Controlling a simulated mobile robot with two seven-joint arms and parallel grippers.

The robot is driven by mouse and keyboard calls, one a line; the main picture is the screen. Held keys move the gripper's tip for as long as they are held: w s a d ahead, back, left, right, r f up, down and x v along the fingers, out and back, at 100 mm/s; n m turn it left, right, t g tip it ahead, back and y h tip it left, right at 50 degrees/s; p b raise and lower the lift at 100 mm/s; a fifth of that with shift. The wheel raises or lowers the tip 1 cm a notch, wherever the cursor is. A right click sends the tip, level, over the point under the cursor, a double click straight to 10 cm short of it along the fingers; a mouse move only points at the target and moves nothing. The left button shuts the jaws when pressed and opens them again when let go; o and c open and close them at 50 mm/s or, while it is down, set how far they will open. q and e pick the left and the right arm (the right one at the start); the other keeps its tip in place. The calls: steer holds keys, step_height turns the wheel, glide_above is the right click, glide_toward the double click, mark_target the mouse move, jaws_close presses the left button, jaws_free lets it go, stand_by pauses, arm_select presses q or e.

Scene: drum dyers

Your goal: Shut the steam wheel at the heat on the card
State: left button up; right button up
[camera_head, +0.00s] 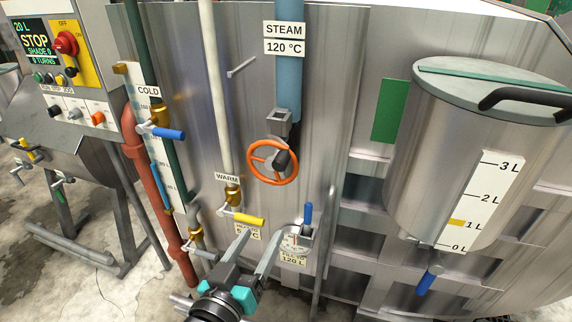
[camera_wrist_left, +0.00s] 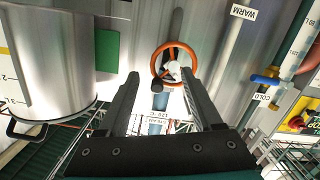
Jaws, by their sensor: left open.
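The orange steam wheel (camera_head: 256,171) with a dark knob sits on a valve under the blue steam pipe (camera_head: 287,85), which bears the labels STEAM and 120 °C. The wheel also shows in the left wrist view (camera_wrist_left: 156,68). My left gripper (camera_head: 262,236) is open and empty, below the wheel in the head view and apart from it. In the left wrist view the wheel appears beyond and between the fingertips (camera_wrist_left: 160,78). A heat card (camera_head: 251,234) is partly covered by a finger and its number is not fully readable. A round dial (camera_head: 291,240) is beside the finger; its reading is too small. My right gripper is not in view.
Yellow WARM (camera_head: 248,219) and blue COLD (camera_head: 168,134) valve handles are left of the wheel. A blue-handled lever (camera_head: 308,213) stands by the dial. A steel measuring tank (camera_head: 450,160) is at right. A control panel (camera_head: 65,60) reads STOP.

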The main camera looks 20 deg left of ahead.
arm_select(q)
steer(key=t, duration=0.1)
glide_toward(278, 168)
steer(key=s, duration=0.3)
steer(key=shift+n, duration=0.3)
steer(key=w, duration=0.5)
steer(key=w+p, duration=0.1)
steer(key=w, duration=0.4)
steer(key=w+p, duration=0.1)
steer(key=w, duration=0.4)
steer(key=shift+d+f, duration=0.1)
steer(key=shift+d, duration=0.15)
steer(key=shift+c, duration=0.4)
jaws_close()
